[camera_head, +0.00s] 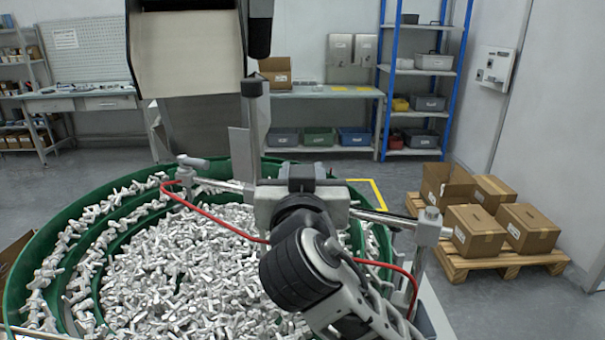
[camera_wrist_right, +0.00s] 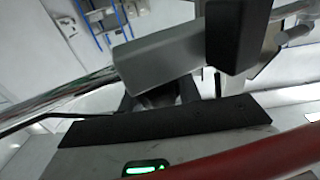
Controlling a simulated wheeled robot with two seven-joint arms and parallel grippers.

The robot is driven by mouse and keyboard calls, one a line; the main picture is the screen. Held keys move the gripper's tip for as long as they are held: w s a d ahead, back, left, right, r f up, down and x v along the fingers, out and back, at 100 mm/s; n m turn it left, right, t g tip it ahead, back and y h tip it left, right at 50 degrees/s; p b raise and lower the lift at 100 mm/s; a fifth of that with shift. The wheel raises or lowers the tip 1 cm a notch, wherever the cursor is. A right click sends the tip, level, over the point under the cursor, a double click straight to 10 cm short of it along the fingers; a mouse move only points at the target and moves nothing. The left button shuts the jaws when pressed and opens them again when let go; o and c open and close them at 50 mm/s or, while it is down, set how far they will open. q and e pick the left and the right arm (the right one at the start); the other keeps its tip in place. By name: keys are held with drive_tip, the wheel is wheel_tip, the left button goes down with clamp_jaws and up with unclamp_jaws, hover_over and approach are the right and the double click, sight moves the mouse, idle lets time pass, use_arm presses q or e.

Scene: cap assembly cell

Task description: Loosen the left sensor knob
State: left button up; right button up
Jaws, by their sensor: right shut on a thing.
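My right gripper (camera_head: 300,180) comes in from the lower right and is at the cross rod (camera_head: 370,215) over the feeder bowl. It is shut on what I take to be the left sensor knob; my wrist hides the grip in the head view. In the right wrist view a grey block (camera_wrist_right: 160,55) meets a dark pad (camera_wrist_right: 233,35), and I cannot tell where finger ends and knob begins. A sensor housing with a lit green lamp (camera_wrist_right: 147,168) sits just below. My left gripper is not in view.
The green bowl (camera_head: 60,225) is full of pale parts. A red cable (camera_head: 225,225) loops across it. A clamp with a grey handle (camera_head: 193,162) stands left, another clamp (camera_head: 429,222) right. A hopper (camera_head: 187,45) hangs above. Boxes on a pallet (camera_head: 510,262) stand right.

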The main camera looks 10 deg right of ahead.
drive_tip(key=shift+y, duration=0.3)
drive_tip(key=n+y, duration=0.1)
drive_tip(key=y, duration=0.1)
drive_tip(key=n+y, duration=0.3)
drive_tip(key=y, duration=0.1)
drive_tip(key=shift+a+n+y, duration=0.25)
drive_tip(key=shift+n+y, duration=0.15)
drive_tip(key=shift+s+a+n+g+y, duration=0.15)
drive_tip(key=shift+n+g+y, duration=0.35)
drive_tip(key=shift+n+y, duration=0.7)
drive_tip(key=shift+w+a+n+g+y, duration=0.15)
drive_tip(key=shift+n+g+y, duration=0.45)
drive_tip(key=shift+y, duration=1)
drive_tip(key=shift+s+a+n, duration=0.1)
drive_tip(key=shift+n, duration=0.2)
drive_tip(key=o, duration=1)
drive_tip(key=shift+c, duration=0.2)
